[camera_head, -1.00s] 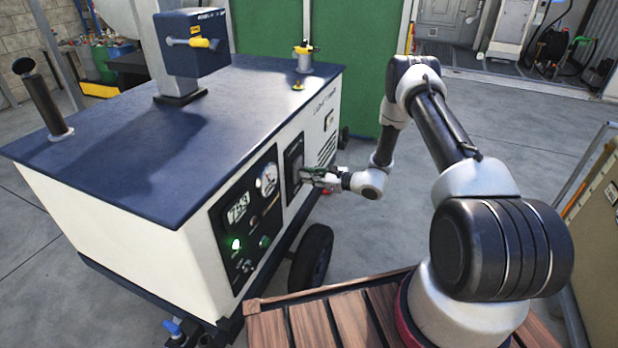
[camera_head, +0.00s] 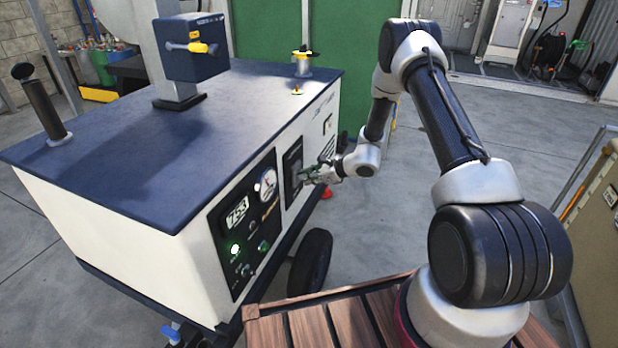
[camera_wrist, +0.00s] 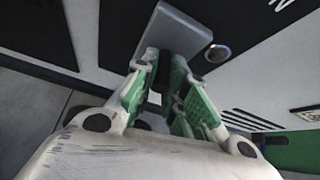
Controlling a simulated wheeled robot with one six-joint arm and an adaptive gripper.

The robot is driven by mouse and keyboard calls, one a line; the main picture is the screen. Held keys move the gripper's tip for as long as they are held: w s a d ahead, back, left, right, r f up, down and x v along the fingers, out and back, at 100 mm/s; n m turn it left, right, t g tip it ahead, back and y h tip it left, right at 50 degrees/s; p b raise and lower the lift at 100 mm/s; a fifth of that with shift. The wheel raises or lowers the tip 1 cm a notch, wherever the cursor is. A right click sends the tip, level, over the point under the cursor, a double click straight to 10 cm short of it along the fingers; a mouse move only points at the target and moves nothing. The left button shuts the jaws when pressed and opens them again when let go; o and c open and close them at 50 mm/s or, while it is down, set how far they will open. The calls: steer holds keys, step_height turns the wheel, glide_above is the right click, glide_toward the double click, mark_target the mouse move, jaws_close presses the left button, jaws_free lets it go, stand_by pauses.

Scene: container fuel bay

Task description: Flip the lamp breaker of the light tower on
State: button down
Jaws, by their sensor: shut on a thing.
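The light tower (camera_head: 120,215) is a white box with a dark blue top, standing left of my arm. Its front has a black control panel (camera_head: 228,255) with a lit display and gauge. Beside that is a smaller black breaker panel (camera_head: 291,166). My gripper (camera_head: 304,177) is at this smaller panel. In the wrist view, my gripper (camera_wrist: 163,78) has its green-padded fingers closed together on a part just below a grey plate-like piece (camera_wrist: 185,35). The fingers hide most of the held part, and I cannot tell the breaker's position.
A round button (camera_wrist: 217,53) sits close beside the fingers. A wheel (camera_head: 311,262) and a red item (camera_head: 327,192) are low near the tower. Vents are right of the breaker panel. A beige case (camera_head: 600,215) stands at the far right. Open floor lies behind my arm.

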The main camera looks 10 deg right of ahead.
steer(key=c, duration=1.5)
jaws_free()
steer(key=shift+o, duration=0.2)
steer(key=v, duration=1.2)
